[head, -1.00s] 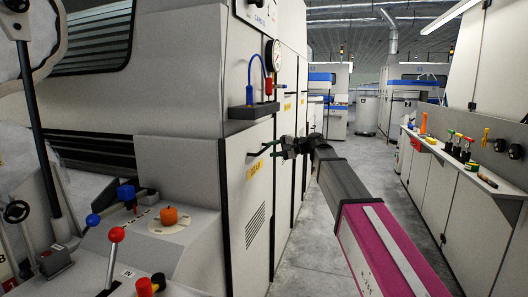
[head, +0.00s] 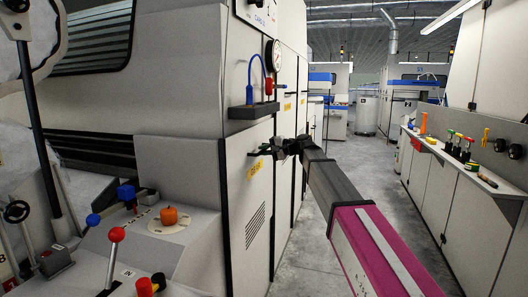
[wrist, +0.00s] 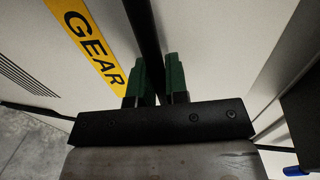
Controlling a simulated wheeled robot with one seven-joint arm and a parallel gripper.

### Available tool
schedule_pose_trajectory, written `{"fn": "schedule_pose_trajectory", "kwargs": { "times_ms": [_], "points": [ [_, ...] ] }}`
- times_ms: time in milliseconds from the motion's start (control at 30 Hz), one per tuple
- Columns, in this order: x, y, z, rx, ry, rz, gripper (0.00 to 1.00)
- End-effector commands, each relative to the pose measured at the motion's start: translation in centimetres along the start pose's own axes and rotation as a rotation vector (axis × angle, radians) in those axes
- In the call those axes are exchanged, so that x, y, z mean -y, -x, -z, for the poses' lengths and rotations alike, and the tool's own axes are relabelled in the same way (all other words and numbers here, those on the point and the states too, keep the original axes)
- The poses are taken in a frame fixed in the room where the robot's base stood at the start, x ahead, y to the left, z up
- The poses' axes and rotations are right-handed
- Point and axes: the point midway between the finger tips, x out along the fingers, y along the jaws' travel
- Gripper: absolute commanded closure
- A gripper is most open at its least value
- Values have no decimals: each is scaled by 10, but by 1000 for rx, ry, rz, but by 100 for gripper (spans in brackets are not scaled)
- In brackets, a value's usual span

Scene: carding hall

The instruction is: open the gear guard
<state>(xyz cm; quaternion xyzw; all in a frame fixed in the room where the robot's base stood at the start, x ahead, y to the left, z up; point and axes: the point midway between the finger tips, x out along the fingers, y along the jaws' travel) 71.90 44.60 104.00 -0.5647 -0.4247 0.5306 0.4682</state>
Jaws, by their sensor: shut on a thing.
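The gear guard (head: 258,195) is a pale panel on the side of the big machine, left of centre in the head view. It carries a yellow label (head: 255,168), which reads GEAR in the wrist view (wrist: 90,42). The panel looks closed. My gripper (head: 280,147) is at the panel's upper part, beside the label. In the wrist view my gripper's green fingers (wrist: 158,75) stand on either side of a dark bar (wrist: 143,30), the handle, and are shut on it. My gripper hides part of the handle in the head view.
A ledge with a blue hose (head: 250,85) and a gauge (head: 273,54) sit above the panel. A console with coloured knobs (head: 169,216) stands at front left. A workbench with tools (head: 450,155) runs along the right. The grey aisle floor (head: 345,165) between is clear.

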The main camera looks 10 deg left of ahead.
Motion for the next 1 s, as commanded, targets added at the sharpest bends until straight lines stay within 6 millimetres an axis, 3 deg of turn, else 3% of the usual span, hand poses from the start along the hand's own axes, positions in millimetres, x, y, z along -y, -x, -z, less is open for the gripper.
{"fn": "schedule_pose_trajectory", "kwargs": {
  "times_ms": [167,367,1000],
  "points": [
    [-10,-2,0,0,-1,-3,100],
    [-45,-8,-1,0,-2,-5,100],
    [-236,-48,0,2,-3,-5,100]
  ]
}}
